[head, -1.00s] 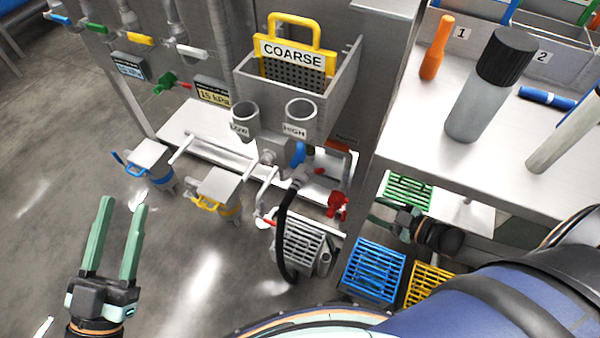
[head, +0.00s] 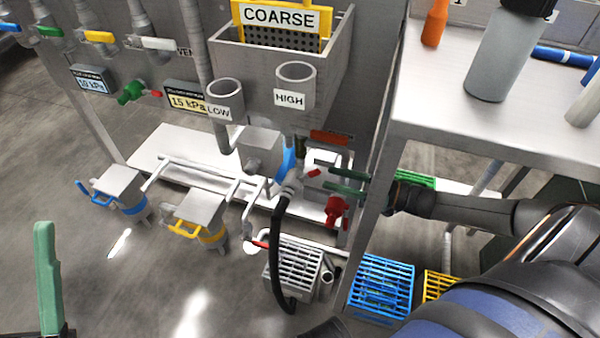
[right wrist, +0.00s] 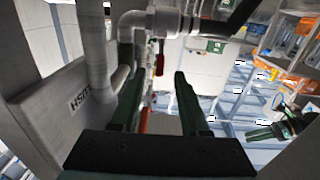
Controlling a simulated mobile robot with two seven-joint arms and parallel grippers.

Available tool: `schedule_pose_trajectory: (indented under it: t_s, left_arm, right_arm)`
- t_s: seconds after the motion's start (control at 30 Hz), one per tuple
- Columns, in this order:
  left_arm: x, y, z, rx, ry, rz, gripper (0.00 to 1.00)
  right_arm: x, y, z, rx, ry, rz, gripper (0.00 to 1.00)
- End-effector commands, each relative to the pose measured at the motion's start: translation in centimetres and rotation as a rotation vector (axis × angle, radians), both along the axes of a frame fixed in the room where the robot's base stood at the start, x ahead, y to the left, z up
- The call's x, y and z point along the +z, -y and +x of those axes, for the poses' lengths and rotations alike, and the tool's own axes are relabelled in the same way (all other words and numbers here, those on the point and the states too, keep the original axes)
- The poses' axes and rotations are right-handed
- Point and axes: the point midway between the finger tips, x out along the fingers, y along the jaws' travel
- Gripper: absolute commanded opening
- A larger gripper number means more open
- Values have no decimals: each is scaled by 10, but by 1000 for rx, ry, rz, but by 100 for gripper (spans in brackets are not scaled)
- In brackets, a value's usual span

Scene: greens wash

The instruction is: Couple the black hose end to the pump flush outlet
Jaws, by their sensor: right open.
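The black hose (head: 277,250) hangs in a curve beside the grey grated box. Its upper end meets a grey fitting (head: 292,186) below the blue disc; I cannot tell whether they are joined. I cannot single out the pump flush outlet for sure among the pipe fittings here. My right gripper (head: 347,181) is open, just right of that fitting and above a red valve (head: 336,209). In the right wrist view its green fingers (right wrist: 155,65) are apart with nothing held between them, and grey pipework lies beyond. One finger of my left gripper (head: 47,275) shows at the lower left.
The grey cabinet with LOW and HIGH cups (head: 295,85) stands above the pipes. The steel table (head: 440,120) and its leg (head: 372,215) are close to my right arm. Blue (head: 380,285) and yellow (head: 437,285) crates lie below. Floor at the left is open.

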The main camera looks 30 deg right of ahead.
Motion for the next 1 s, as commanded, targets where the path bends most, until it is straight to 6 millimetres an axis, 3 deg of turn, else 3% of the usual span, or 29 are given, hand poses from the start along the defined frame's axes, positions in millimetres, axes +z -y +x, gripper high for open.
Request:
schedule_pose_trajectory:
  t_s: [0.2,0.4,0.87,1.0]
  left_arm:
    - [-20,2,1,-1,-8,8,50]
    - [-30,3,1,2,-9,17,50]
    - [-33,4,1,4,-11,23,50]
    - [-33,4,2,4,-12,22,50]
  right_arm:
    - [-2,-31,37,1,5,2,45]
    - [-2,-49,60,0,3,0,45]
    - [-1,-57,70,-1,0,-1,45]
    - [-1,-57,69,-1,0,-1,30]
